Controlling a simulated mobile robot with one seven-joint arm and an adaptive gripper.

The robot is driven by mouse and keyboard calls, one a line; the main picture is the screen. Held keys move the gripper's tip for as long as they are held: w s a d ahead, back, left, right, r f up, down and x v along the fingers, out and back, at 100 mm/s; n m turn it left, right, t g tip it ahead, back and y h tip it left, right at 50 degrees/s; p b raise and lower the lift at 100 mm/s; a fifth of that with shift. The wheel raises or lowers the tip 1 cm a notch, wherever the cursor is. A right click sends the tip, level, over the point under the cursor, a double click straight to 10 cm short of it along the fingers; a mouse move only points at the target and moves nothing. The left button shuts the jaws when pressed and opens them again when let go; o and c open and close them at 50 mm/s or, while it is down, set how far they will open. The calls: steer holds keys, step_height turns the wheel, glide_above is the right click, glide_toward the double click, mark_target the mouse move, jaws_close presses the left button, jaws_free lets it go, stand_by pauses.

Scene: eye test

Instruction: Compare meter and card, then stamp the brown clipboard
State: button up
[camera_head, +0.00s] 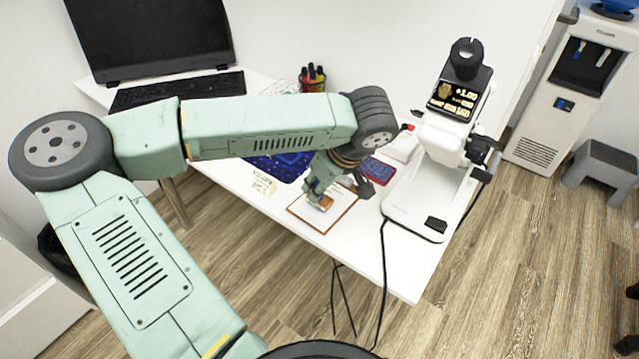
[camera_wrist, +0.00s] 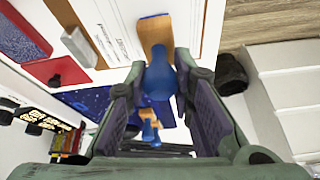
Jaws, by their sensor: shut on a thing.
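My gripper (camera_head: 322,192) is over the brown clipboard (camera_head: 343,216), which lies on the white table with white paper on it. In the wrist view the gripper (camera_wrist: 160,70) is shut on the stamp's blue handle (camera_wrist: 158,84). The stamp's wooden base (camera_wrist: 156,34) is over the paper (camera_wrist: 112,22); I cannot tell whether it touches.
A red and blue pad (camera_head: 378,170) lies between clipboard and meter. A dark blue mat (camera_head: 276,166) is behind the card. The table's front edge is close to the clipboard. A cable hangs below the meter.

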steer(key=shift+f+b, duration=0.55)
steer(key=shift+b, duration=0.05)
stand_by(0.4)
steer(key=shift+s+f+b, duration=0.1)
steer(key=shift+b, duration=0.35)
stand_by(1.9)
steer(key=shift+r+p, duration=1.6)
steer(key=shift+r, duration=2.05)
steer(key=shift+d+f, duration=0.1)
steer(key=shift+d, duration=0.05)
